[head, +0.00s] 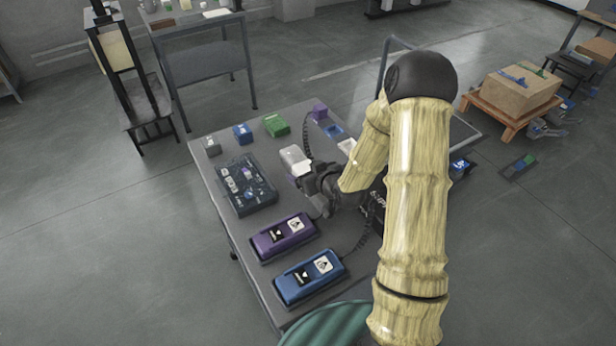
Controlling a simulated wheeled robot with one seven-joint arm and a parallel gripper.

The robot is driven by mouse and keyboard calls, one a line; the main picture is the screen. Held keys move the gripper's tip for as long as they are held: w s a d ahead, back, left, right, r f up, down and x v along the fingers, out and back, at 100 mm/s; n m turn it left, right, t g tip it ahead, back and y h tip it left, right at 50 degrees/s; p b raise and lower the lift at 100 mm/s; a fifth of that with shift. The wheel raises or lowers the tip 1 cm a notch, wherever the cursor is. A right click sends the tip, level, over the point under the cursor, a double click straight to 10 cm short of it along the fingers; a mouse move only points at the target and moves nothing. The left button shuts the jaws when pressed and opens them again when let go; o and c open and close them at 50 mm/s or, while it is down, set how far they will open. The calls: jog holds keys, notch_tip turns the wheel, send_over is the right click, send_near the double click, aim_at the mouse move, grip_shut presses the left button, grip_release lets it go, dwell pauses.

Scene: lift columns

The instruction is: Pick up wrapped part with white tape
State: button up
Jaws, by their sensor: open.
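A grey, rounded wrapped part (292,156) with a white patch on its near end, which looks like the white tape, lies on the grey table (222,190) around its middle. My gripper (308,180) is low over the table, right at the near end of this part. Its jaws are open. The dark gripper body and my arm hide some of the table, and I cannot tell whether a finger touches the part.
A dark tray of small parts (246,187) lies left of my gripper. A purple device (283,237) and a blue device (309,277) lie nearer. Small grey (212,146), blue (242,133), green (276,125) and purple (319,111) blocks line the far edge.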

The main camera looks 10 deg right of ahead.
dwell(0.3)
jog(key=c, duration=1.6)
jog(key=shift+r, duration=0.1)
notch_tip(320, 180, up, 18)
jog(key=p, duration=0.2)
